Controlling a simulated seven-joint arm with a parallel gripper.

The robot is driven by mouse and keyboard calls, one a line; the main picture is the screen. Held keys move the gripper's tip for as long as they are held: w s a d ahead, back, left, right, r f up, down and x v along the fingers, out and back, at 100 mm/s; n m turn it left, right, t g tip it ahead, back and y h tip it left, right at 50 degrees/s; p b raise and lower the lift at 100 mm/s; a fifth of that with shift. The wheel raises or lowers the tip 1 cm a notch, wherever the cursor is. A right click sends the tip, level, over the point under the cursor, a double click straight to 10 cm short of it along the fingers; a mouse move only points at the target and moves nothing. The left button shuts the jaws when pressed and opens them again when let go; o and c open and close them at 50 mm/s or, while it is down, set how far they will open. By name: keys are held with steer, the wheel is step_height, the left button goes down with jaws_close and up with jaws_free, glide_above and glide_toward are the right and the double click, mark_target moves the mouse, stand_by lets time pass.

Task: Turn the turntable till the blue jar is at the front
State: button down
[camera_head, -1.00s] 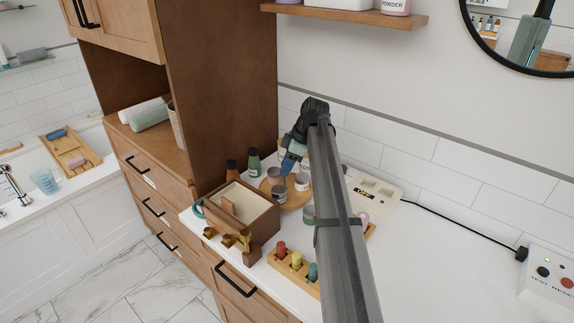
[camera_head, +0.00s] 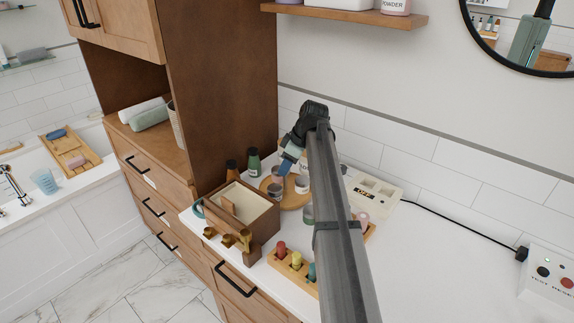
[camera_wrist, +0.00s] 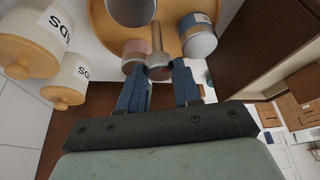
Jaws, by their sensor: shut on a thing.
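The turntable (camera_head: 292,203) is a round wooden disc on the counter, and its rim shows in the wrist view (camera_wrist: 178,12). Several small grey-lidded jars stand on it. A pinkish jar (camera_wrist: 136,47) stands left of the peg. My gripper (camera_wrist: 160,76) has its blue fingers shut on the peg's rounded end. In the head view my gripper (camera_head: 284,169) is over the turntable's back part; I cannot tell there which jar is the blue one.
An open wooden box (camera_head: 250,208) stands in front left of the turntable. Dark bottles (camera_head: 254,162) stand behind left. Labelled canisters (camera_wrist: 72,82) are close beside my gripper. A rack of coloured pegs (camera_head: 293,262) is in front. The counter's right side is largely clear.

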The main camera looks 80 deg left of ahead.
steer(key=shift+m, duration=0.5)
steer(key=c, duration=0.8)
jaws_free()
steer(key=v, duration=1.4)
steer(key=shift+s+d+f, duration=0.1)
steer(key=shift+d, duration=0.2)
